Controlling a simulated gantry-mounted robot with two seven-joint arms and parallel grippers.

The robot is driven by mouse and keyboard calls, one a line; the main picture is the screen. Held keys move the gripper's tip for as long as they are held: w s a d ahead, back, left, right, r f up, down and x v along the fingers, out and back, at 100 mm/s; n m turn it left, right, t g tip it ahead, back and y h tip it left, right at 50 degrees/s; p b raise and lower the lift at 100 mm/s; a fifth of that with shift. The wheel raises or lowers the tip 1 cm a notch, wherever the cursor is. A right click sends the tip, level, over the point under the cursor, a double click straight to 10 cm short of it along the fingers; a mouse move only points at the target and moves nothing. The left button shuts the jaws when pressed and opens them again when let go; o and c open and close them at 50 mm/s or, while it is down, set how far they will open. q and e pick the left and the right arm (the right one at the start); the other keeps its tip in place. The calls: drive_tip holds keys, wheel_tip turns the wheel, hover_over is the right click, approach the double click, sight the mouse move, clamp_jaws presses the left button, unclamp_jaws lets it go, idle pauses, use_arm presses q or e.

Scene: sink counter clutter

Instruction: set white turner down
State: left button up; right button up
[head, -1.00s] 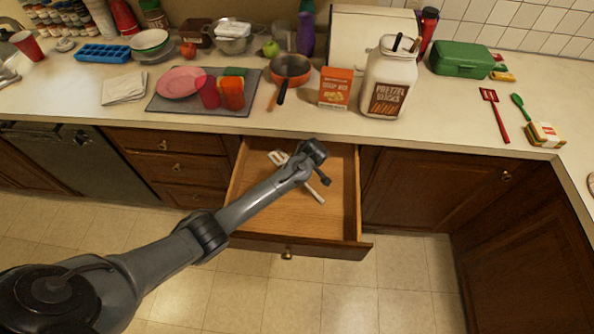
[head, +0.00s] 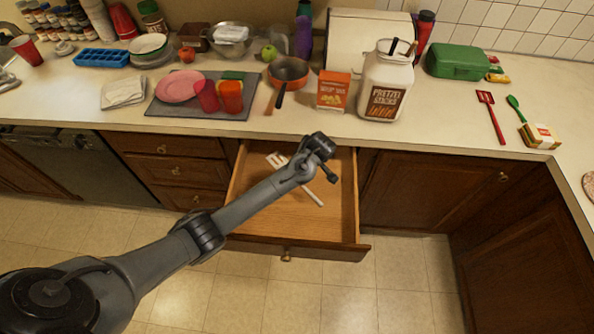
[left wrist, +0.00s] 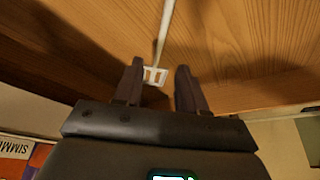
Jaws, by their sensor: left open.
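The white turner (head: 313,197) lies in the open wooden drawer (head: 252,210). Its slotted head is toward the back left and its handle toward the front right; my arm hides its middle. In the left wrist view, the turner's handle (left wrist: 166,25) runs up the picture and its slotted head (left wrist: 153,75) shows between the fingers. My left gripper (left wrist: 160,65) is open, its fingers apart from the turner. In the head view, my left gripper (head: 328,165) is over the right part of the drawer. My right gripper is not in view.
Above the drawer, the counter holds a snack box (head: 333,90), a pretzel jar (head: 388,85), a pan (head: 289,70) and a grey mat (head: 205,110) with a pink plate and cups. A red turner (head: 493,115) lies at the right. The counter's front edge borders the drawer.

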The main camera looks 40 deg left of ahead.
use_arm(q)
drive_tip(key=shift+v, duration=2.7)
